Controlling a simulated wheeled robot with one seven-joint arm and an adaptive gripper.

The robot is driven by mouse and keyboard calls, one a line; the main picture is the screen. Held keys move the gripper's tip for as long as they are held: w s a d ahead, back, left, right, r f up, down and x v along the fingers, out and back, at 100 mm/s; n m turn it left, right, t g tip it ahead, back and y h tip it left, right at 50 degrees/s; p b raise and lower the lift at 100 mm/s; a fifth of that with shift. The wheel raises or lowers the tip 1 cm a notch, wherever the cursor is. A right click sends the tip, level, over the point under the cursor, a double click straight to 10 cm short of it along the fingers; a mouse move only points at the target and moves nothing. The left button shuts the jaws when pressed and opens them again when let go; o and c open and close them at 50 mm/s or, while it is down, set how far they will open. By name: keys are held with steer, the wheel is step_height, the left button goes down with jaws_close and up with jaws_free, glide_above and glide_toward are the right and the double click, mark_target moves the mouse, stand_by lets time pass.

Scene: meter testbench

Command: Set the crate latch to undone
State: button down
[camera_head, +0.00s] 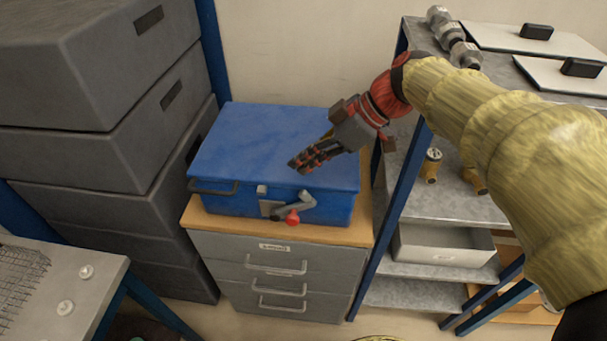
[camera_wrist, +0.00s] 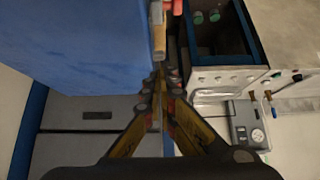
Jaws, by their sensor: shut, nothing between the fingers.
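The blue crate (camera_head: 260,143) stands on a wooden-topped drawer cabinet with its lid down. Its latch (camera_head: 295,204) is on the front face: a grey plate and a bent grey lever, with a red knob (camera_head: 292,217) at the lower end. My gripper (camera_head: 293,165) is shut and empty. In the head view it appears over the front right part of the lid, above the latch and apart from it. In the wrist view my gripper (camera_wrist: 160,85) points along the edge of a large blue surface, the crate (camera_wrist: 80,45).
The grey drawer cabinet (camera_head: 270,247) is under the crate. Stacked dark grey boxes (camera_head: 90,150) stand close on the left. A blue-framed metal shelf (camera_head: 445,205) stands on the right with valves and an open tray (camera_head: 445,250). A workbench corner (camera_head: 90,290) is at lower left.

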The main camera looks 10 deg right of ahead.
step_height(320, 180, up, 4)
steer(key=shift+f, duration=0.15)
stand_by(0.5)
